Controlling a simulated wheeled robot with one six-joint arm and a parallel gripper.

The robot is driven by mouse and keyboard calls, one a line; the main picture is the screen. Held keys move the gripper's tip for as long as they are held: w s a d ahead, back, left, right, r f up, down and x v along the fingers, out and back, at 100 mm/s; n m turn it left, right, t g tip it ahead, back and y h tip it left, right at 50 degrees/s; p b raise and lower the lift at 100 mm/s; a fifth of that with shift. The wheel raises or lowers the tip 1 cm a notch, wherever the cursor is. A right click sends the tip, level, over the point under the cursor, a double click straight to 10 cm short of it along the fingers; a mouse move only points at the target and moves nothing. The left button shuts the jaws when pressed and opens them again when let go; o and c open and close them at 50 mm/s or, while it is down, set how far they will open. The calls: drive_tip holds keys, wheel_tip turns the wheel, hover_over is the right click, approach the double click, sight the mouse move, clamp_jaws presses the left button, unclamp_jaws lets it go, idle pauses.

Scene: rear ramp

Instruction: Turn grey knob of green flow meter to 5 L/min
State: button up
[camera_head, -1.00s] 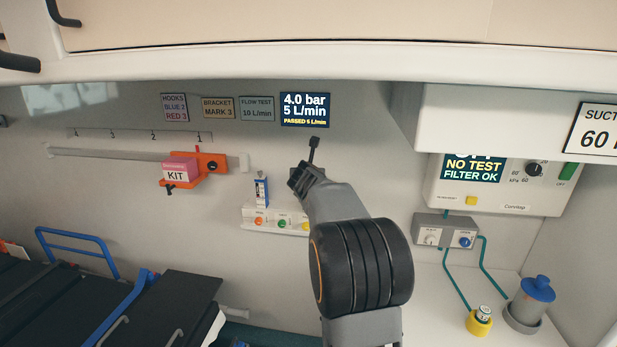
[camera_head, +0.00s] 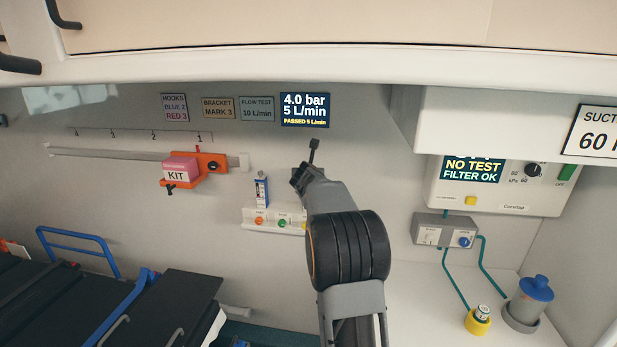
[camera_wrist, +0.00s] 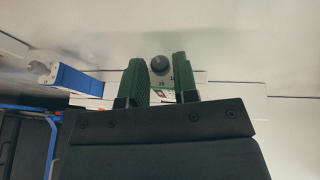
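The dark grey knob (camera_wrist: 160,65) of the flow meter shows in the wrist view, on a pale body with dial numbers and a green marking (camera_wrist: 168,90). My gripper (camera_wrist: 157,60) has its two green fingers apart, one on each side of the knob in the picture. A gap shows between knob and fingers; I cannot tell the depth between them. In the head view my arm hides the flow meter and the fingers. The wall display (camera_head: 305,110) reads 4.0 bar, 5 L/min and PASSED 5 L/min.
A blue and white flow meter (camera_head: 262,189) stands beside my arm above the outlet panel (camera_head: 250,213). A flow test plate (camera_head: 257,108) reads 10 L/min. The orange bracket with the kit (camera_head: 212,165) is left, the suction unit (camera_head: 500,195) right. A cabinet overhangs above.

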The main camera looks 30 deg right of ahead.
clamp_jaws()
drive_tip(key=shift+m+g+h+b, duration=0.3)
drive_tip(key=shift+h+b, duration=0.1)
drive_tip(key=shift+b, duration=0.05)
drive_tip(key=shift+o, duration=1.8)
unclamp_jaws()
drive_tip(key=b+v, duration=0.1)
drive_tip(key=v, duration=1.2)
drive_tip(key=shift+s+a, duration=0.3)
